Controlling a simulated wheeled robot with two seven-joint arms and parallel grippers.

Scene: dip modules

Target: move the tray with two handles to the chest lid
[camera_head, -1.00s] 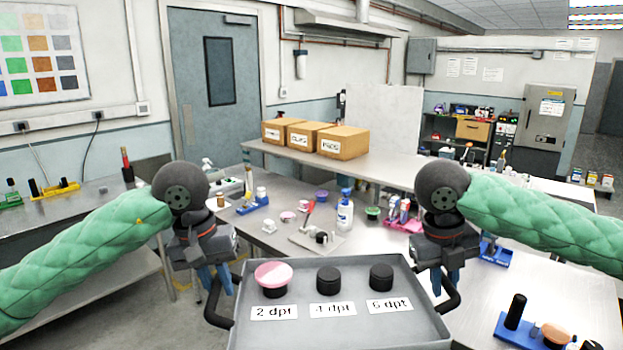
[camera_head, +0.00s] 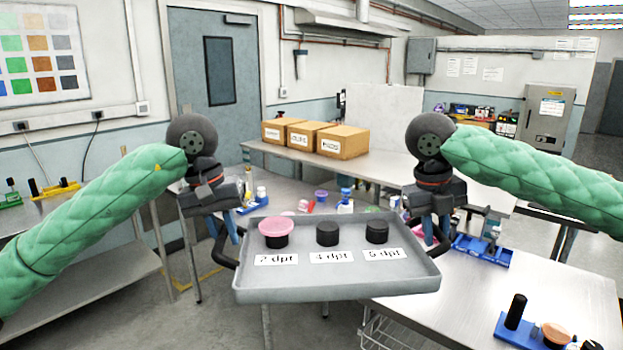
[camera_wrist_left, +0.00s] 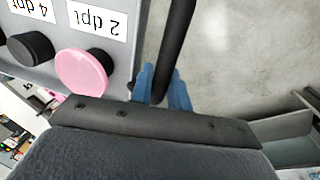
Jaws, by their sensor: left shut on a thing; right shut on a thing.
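The grey tray (camera_head: 340,284) with two dark handles is held up in the air in the middle of the head view. It carries a black container with a pink dish on it (camera_head: 276,228), two black cylinders (camera_head: 327,234) (camera_head: 377,232) and labels reading 2, 4 and what looks like 6 dpt. My left gripper (camera_head: 232,236) is shut on the left handle; its blue fingers (camera_wrist_left: 163,88) close around the dark bar in the left wrist view. My right gripper (camera_head: 436,230) is shut on the right handle. I cannot make out a chest lid.
A metal table with small bottles and a blue rack (camera_head: 480,250) lies behind the tray and to its right. Three cardboard boxes (camera_head: 342,142) stand on the far bench (camera_head: 390,172). A blue stand (camera_head: 530,332) sits at the lower right. Floor shows at the left.

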